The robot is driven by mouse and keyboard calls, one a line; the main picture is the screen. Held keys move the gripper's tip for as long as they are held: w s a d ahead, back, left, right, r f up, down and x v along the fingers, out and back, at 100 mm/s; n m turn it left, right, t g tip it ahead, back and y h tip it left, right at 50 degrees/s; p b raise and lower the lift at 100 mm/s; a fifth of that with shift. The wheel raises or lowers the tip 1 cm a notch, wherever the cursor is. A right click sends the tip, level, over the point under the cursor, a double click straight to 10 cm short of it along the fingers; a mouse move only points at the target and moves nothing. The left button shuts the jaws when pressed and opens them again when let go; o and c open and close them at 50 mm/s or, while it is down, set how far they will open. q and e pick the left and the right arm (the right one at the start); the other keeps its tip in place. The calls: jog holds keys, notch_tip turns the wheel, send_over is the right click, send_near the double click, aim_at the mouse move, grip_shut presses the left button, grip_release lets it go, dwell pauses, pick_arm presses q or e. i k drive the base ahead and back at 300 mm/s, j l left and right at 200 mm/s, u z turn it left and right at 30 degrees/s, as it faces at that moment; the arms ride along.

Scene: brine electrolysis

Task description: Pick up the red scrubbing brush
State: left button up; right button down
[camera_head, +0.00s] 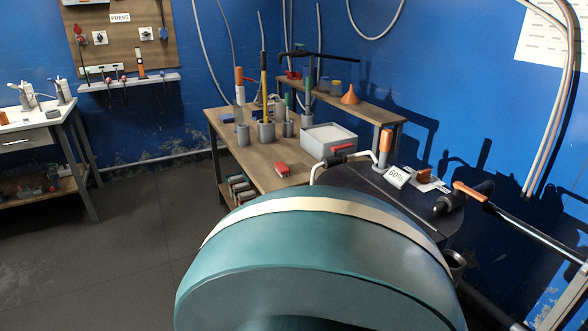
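A small red object that looks like the scrubbing brush (282,169) lies on the wooden workbench (272,182), near its front right part. It is small in view, and its bristles cannot be made out. Nothing is touching it from above. Neither my left nor my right gripper shows in the head view.
A large teal rounded body with a cream band (320,245) fills the foreground below the bench. A pale grey bin (328,141) and several grey cups with upright tools stand behind the brush. A dark round top (345,178) with orange-handled fittings is to the right. Floor at left is clear.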

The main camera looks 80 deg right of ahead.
aim_at(282, 168)
jog(key=i+l+z, duration=0.2)
jog(key=i+z, duration=0.45)
jog(key=z, duration=0.3)
jog(key=i+z, duration=0.45)
jog(key=i+l, duration=0.1)
jog(key=i, duration=1.45)
jog(key=i+z, duration=0.2)
jog(key=z, duration=0.25)
jog(key=i+z, duration=0.2)
jog(key=z, duration=0.2)
jog(key=i+j+z, duration=0.15)
jog(key=z, duration=0.3)
